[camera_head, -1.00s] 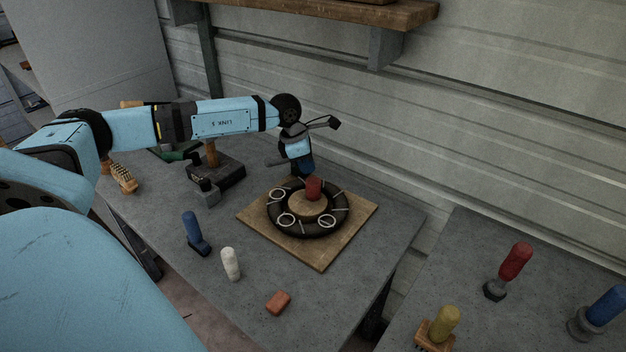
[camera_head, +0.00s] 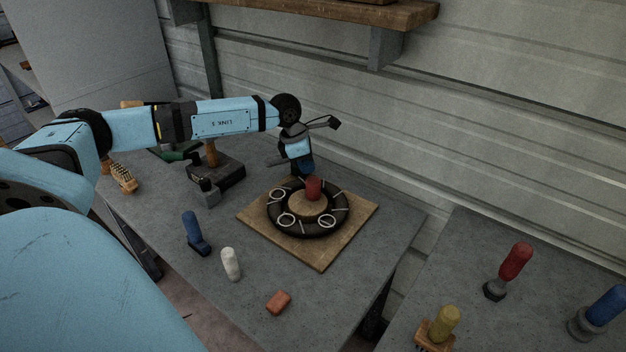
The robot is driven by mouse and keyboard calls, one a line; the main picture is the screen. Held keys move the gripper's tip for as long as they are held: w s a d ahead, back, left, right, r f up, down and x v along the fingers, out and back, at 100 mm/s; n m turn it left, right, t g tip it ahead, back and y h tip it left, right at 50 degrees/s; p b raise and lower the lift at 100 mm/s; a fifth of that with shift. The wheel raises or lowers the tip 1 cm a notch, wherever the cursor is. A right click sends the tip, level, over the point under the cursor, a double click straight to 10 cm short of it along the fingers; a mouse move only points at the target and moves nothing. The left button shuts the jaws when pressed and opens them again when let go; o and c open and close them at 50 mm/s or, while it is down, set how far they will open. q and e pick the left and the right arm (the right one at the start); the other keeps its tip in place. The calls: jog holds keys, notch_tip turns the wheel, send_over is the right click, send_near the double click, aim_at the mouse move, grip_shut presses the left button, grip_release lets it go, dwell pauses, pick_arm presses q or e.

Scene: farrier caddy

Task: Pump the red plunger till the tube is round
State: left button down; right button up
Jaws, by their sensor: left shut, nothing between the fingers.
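The red plunger (camera_head: 314,187) stands upright at the middle of a round wooden hub (camera_head: 308,205). The black tube (camera_head: 276,220) rings the hub and lies on a square wooden board (camera_head: 322,259). Pale rings and short pale bars show on the tube. My left gripper (camera_head: 302,172) points down just behind the plunger, close to the tube's far side. It is shut and empty. Its fingertips are small and dark, and I cannot tell whether they touch the tube or plunger. My right gripper is not in view.
A blue-handled tool (camera_head: 191,230), a white-handled tool (camera_head: 231,264) and an orange block (camera_head: 278,301) stand or lie at the front. A dark block with a wooden handle (camera_head: 211,154) is left of the board. A second table (camera_head: 465,255) holds more handled tools.

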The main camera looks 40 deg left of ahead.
aim_at(307, 181)
pick_arm(q)
jog(key=shift+f, duration=0.2)
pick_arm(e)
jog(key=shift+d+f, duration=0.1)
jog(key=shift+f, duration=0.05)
pick_arm(q)
jog(key=shift+f+b, duration=0.75)
jog(key=shift+f, duration=0.15)
jog(key=shift+f+b, duration=0.3)
jog(key=shift+f, duration=0.2)
jog(key=shift+f+b, duration=0.7)
jog(key=shift+f, duration=0.4)
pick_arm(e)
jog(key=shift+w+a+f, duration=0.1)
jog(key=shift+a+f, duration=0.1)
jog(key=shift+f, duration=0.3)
pick_arm(q)
jog(key=shift+r, duration=0.1)
jog(key=shift+r+p, duration=0.6)
jog(key=shift+r, duration=0.2)
jog(key=shift+r+p, duration=0.5)
jog(key=shift+r, duration=0.4)
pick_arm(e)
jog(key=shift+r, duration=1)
